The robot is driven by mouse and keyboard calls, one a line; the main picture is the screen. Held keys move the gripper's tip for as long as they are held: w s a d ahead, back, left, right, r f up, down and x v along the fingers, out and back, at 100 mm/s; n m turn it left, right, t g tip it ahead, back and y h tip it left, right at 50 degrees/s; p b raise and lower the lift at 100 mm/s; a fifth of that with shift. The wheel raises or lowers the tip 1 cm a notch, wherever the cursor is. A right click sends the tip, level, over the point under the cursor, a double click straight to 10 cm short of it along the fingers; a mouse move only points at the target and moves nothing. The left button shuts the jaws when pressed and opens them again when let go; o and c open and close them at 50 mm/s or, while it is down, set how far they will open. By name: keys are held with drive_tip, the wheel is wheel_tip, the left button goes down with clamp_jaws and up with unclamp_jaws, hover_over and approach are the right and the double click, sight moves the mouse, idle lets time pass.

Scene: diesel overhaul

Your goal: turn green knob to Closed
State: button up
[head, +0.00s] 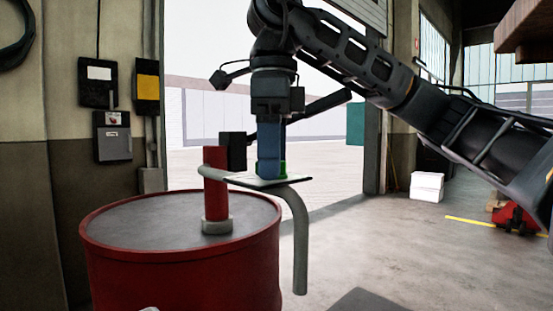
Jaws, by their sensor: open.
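A small green knob (284,168) shows only as a sliver on a flat light plate (294,181). The plate sits at the top of a bent grey pipe (299,230) beside the red drum. My gripper (269,166) points straight down over the plate, its blue finger part in front of the knob and hiding most of it. The jaws are open. I cannot tell whether they touch the knob. The knob's pointer and any Closed marking cannot be made out.
A red drum (181,205) stands at lower left, with an upright red cylinder (215,183) close left of the plate. Wall boxes (112,136) hang at left. A white box (427,187) and red pallet jack (514,219) are at right. Floor right of the pipe is mostly clear.

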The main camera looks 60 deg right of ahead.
wheel_tip(320, 180, up, 7)
drive_tip(key=p, duration=0.4)
idle(0.7)
